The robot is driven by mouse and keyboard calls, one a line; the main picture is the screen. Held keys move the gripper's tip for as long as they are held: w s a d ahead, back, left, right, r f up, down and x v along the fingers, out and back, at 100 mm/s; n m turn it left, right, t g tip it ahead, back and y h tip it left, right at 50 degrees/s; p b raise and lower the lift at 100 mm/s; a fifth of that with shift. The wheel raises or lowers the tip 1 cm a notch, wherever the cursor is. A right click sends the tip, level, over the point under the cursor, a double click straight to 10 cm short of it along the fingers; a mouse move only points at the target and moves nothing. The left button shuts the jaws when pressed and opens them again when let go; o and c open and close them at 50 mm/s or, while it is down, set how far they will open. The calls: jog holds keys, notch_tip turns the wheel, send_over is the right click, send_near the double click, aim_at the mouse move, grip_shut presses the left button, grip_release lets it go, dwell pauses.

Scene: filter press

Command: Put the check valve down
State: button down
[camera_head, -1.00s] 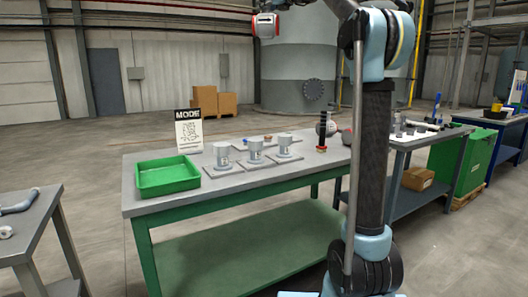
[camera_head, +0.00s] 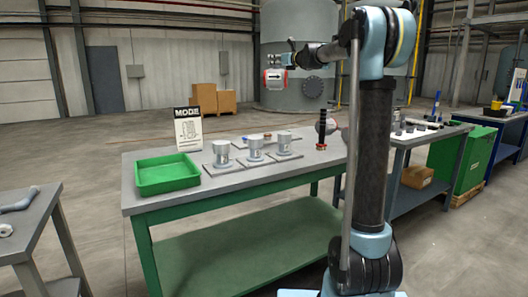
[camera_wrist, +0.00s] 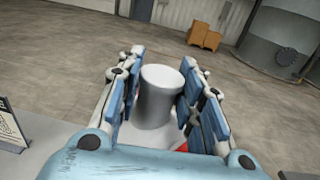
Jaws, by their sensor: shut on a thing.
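The check valve (camera_head: 275,79) is a pale grey body with red edging. It hangs in the air above the back of the grey-topped table, apart from the tabletop. In the wrist view the valve (camera_wrist: 157,98) shows as a smooth grey cylinder standing between the blue finger pads, with a bit of red low down. My gripper (camera_head: 288,62) is shut on it; in the wrist view the fingers (camera_wrist: 155,88) sit on either side. The valve's lower part is hidden in the wrist view.
Bare tabletop lies right of the plates. Cardboard boxes (camera_head: 213,100) stand on the floor behind.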

aim_at(281, 81)
jog(key=d+f, duration=0.1)
jog(key=f, duration=0.5)
jog(key=d+f, duration=0.1)
jog(key=f, duration=0.3)
jog(key=shift+s+d+f, duration=0.1)
jog(key=shift+s+d, duration=0.2)
jog(key=shift+d, duration=0.05)
notch_tip(281, 81, down, 19)
jog(key=s+d+h, duration=0.1)
jog(key=s+d, duration=0.1)
jog(key=shift+s+d+m+t, duration=0.3)
jog(key=shift+m+t, duration=0.1)
jog(key=c, duration=1.1)
grip_release()
jog(key=v, duration=1.2)
